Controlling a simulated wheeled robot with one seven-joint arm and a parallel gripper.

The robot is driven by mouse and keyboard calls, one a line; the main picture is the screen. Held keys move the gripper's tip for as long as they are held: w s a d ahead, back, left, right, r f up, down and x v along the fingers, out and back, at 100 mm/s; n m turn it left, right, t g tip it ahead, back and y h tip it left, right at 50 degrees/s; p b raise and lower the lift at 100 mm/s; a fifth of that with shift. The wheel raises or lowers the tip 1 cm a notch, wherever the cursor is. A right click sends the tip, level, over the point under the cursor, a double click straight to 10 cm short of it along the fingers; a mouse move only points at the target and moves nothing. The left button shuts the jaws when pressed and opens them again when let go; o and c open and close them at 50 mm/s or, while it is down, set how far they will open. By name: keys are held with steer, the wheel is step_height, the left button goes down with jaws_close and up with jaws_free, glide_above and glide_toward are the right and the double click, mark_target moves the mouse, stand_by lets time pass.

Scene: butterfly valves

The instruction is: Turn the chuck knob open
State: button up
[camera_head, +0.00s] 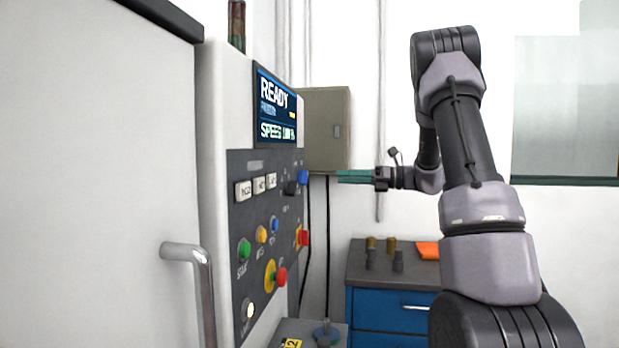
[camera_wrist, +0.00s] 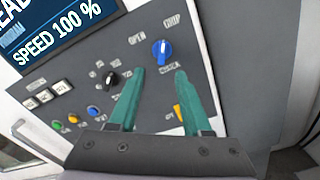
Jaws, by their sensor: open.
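The chuck knob is a round blue knob (camera_wrist: 161,52) at the upper right of the dark control panel, with OPEN lettering to its upper left and another word to its upper right. A pale mark runs roughly upright on it in the wrist view. It also shows at the panel's right edge in the head view (camera_head: 303,177). My gripper (camera_wrist: 159,72) has two teal fingers, apart and empty, one on each side below the knob in the wrist view. In the head view my gripper (camera_head: 340,176) points left at the knob, with a visible gap between them.
A black knob (camera_wrist: 112,79) sits left of the blue one. A red switch on a yellow plate (camera_head: 303,237) is below, and a red emergency button (camera_head: 281,276) juts out lower left. A grey wall box (camera_head: 325,130) and a blue drawer cabinet (camera_head: 388,318) stand behind.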

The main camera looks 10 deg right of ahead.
mark_target(303, 178)
steer(key=x, duration=1)
steer(key=shift+w+a, duration=0.2)
steer(key=shift+w, duration=0.25)
jaws_close()
